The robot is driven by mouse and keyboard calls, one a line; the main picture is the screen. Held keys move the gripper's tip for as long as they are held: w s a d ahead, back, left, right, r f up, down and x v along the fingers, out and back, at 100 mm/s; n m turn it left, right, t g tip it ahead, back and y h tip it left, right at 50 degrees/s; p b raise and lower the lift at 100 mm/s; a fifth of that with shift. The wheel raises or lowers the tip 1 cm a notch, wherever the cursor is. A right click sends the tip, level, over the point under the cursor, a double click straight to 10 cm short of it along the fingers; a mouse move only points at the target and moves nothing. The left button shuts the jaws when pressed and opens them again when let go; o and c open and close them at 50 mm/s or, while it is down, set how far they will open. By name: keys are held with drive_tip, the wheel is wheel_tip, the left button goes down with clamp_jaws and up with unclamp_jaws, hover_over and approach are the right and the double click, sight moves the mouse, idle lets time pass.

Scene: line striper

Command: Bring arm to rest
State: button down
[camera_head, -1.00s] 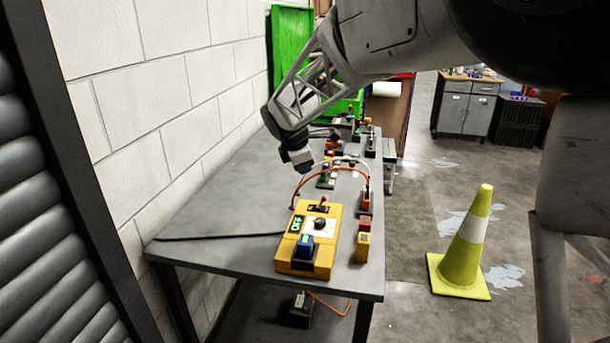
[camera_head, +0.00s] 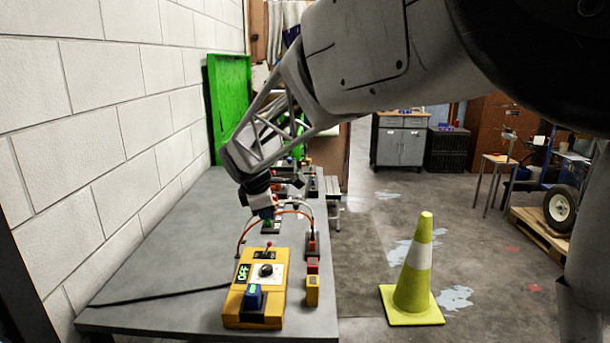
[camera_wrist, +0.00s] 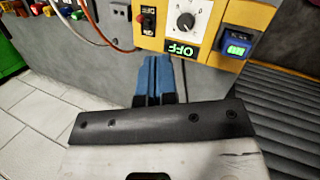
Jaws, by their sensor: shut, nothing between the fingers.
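My arm reaches in from the upper right of the head view. My gripper (camera_head: 266,213) hangs over the grey table, just beyond the far end of the yellow control box (camera_head: 236,305). In the wrist view my gripper (camera_wrist: 157,60) shows its blue fingers together, with nothing between them. The control box (camera_wrist: 222,25) is close by there, with a dial (camera_wrist: 186,21), a green-lit OFF display (camera_wrist: 184,50), a red-and-black switch (camera_wrist: 148,20) and a blue switch (camera_wrist: 236,43). I see no contact between fingers and box, though the exact gap is unclear.
The grey table (camera_head: 180,250) runs along a white block wall (camera_head: 90,130). Orange cable arches near the gripper, and several small devices stand farther back. A small red-and-yellow block pair (camera_head: 312,283) is right of the box. A yellow cone (camera_head: 413,285) stands on the floor.

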drive_tip(key=s+d+r+m, duration=0.3)
drive_tip(key=s+d+m, duration=0.3)
drive_tip(key=s+d, duration=0.5)
drive_tip(key=s+d+f+m, duration=0.2)
drive_tip(key=s+d+m, duration=0.3)
drive_tip(key=s, duration=0.4)
drive_tip(key=s+d+f+m+g+y, duration=0.1)
drive_tip(key=s+d+f+m, duration=0.1)
drive_tip(key=s+d+m, duration=0.3)
drive_tip(key=s+d+f+m, duration=0.2)
drive_tip(key=s+d+m, duration=0.2)
drive_tip(key=s+d, duration=0.5)
drive_tip(key=s, duration=0.5)
drive_tip(key=shift+m+g+y, duration=0.3)
drive_tip(key=shift+m, duration=0.1)
